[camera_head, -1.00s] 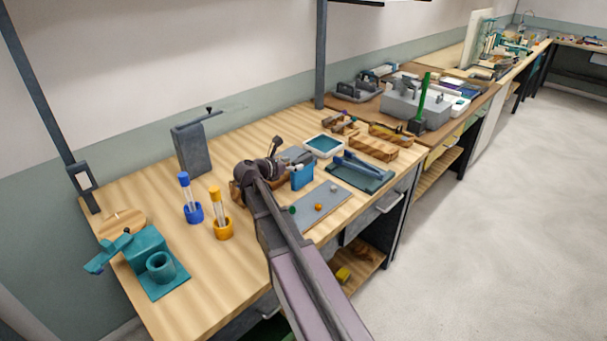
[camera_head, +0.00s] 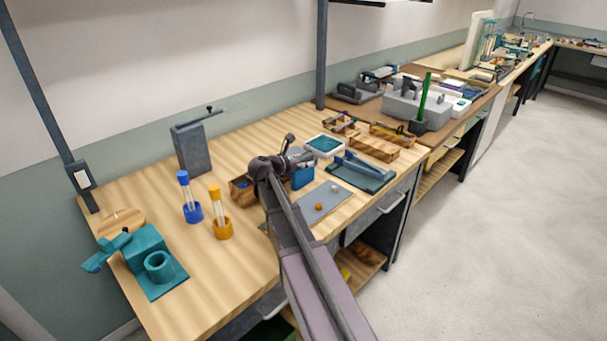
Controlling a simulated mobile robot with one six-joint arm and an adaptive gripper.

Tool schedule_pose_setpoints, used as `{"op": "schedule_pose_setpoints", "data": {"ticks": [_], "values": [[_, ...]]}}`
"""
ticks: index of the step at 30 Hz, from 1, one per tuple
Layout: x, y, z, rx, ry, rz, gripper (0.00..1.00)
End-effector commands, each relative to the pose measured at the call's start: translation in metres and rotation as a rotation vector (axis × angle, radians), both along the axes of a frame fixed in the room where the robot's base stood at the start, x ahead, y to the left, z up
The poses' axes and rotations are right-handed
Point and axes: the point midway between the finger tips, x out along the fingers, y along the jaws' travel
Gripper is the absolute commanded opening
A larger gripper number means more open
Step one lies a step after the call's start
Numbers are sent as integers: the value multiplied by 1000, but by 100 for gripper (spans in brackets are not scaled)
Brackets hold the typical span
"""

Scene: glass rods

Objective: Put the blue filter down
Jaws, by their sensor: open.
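The blue filter (camera_head: 303,177) appears as a small upright blue panel near the middle of the bench, just behind the grey mat. My gripper (camera_head: 306,159) is open at the filter's upper edge, at the end of my arm, which reaches in from the bottom. The view is too small to tell whether the fingers touch the filter. The filter's lower left part and what it rests on are partly hidden by my arm.
The grey mat (camera_head: 327,203) carries small balls. Left of my arm are a wooden box (camera_head: 239,194), an orange-capped tube (camera_head: 216,198) and a blue-capped tube (camera_head: 187,185). A white-rimmed tray (camera_head: 325,153) and a teal tray (camera_head: 370,180) lie right.

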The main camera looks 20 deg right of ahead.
Motion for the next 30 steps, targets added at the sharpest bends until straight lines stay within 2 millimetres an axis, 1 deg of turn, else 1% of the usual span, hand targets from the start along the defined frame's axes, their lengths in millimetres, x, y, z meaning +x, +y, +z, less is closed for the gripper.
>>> {"op": "schedule_pose_setpoints", "data": {"ticks": [13,14,15,17,18,21,30], "values": [[-1,-1,0,0,0,-1,74],[-1,-1,0,0,0,-1,68],[-1,-1,0,0,1,-2,56],[-1,-1,0,0,0,-2,39],[-1,-1,0,0,0,-2,27],[-1,-1,0,0,0,-2,0],[-1,-2,0,0,0,-3,0]]}}
